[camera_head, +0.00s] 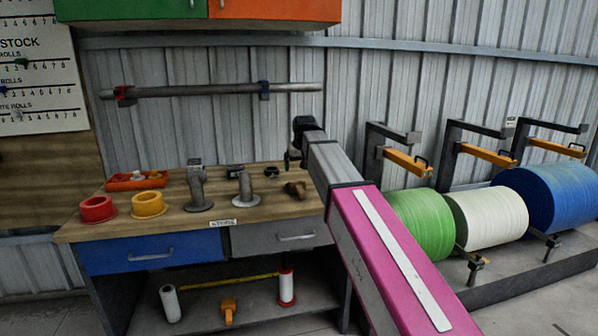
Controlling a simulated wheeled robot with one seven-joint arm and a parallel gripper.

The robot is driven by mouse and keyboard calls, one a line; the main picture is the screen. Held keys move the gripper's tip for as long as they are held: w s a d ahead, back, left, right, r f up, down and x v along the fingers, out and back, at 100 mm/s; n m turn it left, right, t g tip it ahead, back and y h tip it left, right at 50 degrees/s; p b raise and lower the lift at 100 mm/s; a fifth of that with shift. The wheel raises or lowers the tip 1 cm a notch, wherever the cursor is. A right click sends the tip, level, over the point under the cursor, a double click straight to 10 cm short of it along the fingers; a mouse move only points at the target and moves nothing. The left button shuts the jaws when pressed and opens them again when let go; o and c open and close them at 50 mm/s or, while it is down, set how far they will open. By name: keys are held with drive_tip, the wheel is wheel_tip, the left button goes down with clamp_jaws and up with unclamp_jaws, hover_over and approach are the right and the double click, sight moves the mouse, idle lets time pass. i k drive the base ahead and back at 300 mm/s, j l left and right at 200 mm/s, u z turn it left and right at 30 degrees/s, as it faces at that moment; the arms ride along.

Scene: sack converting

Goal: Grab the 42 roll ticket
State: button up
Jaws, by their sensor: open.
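I cannot make out a ticket with a readable 42. A small pale tag (511,121) shows at the top of a roll stand on the right, too small to read. My arm reaches forward over the right side of the workbench. My gripper (293,158) is the dark end, above the bench's back right, partly hidden by the arm. It is open, and I see nothing held in it.
The workbench (150,222) holds a red ring (97,209), a yellow ring (148,204), an orange tray (122,184) and grey stands. Green (421,221), white (487,217) and blue (552,198) rolls stand at right. Cabinets (275,12) hang above.

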sight(510, 121)
drive_tip(key=z, duration=1.25)
